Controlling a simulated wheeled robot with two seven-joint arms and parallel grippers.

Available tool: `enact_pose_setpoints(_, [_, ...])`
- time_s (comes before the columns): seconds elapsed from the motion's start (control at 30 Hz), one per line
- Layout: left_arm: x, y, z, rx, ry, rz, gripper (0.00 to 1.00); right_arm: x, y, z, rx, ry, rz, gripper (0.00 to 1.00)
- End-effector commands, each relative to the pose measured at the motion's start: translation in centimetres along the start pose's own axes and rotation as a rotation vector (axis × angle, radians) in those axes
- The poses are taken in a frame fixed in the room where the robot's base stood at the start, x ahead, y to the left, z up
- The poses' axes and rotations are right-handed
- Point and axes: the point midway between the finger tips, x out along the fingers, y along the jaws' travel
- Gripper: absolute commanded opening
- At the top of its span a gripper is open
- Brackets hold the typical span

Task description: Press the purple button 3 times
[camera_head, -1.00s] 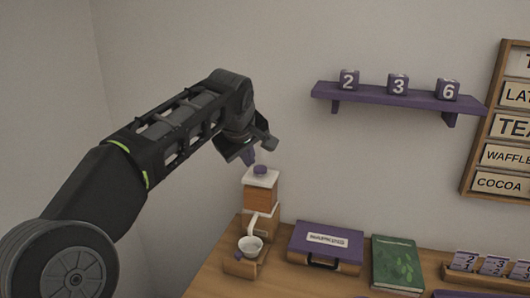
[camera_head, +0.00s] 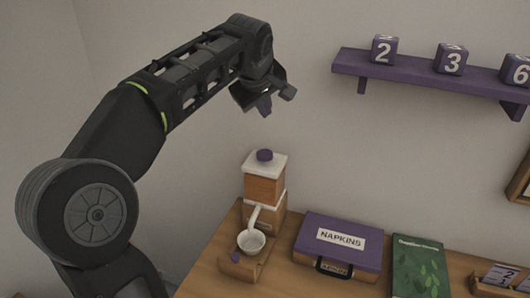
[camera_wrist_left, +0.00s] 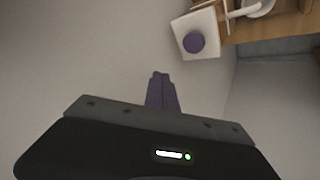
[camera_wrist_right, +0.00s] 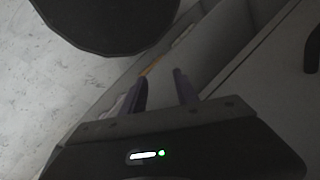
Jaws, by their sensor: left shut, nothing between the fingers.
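The purple button (camera_head: 264,155) is a round knob on the white top of a wooden dispenser (camera_head: 264,187). It also shows in the left wrist view (camera_wrist_left: 194,43), up and right of the fingertips. My left gripper (camera_head: 265,108) is shut and empty, pointing down, and shows above the button with a clear gap. Its purple fingers meet in the left wrist view (camera_wrist_left: 160,82). My right gripper (camera_wrist_right: 160,82) is open with nothing between its fingers, away from the dispenser and outside the head view.
A white cup (camera_head: 251,241) stands under the dispenser's spout, with a small purple part (camera_head: 236,257) on the base in front. A purple napkins case (camera_head: 340,241) and a green book (camera_head: 420,268) lie to the right. A purple shelf (camera_head: 430,76) with number blocks hangs on the wall.

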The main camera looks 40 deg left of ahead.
Motion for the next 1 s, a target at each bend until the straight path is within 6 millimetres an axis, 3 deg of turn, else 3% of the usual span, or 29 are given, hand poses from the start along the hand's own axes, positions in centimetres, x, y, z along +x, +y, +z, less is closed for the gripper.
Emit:
enact_pose_setpoints(0.7, [6.3, -3.4, 3.4, 0.0, 0.0, 0.0, 0.0, 5.7, 1.7, -0.7, -0.011, 0.014, -0.015, 0.36])
enact_pose_setpoints(1.0, [6.9, -3.7, 3.7, 0.0, 0.0, 0.0, 0.0, 6.3, 1.9, -0.7, -0.011, 0.016, -0.015, 0.36])
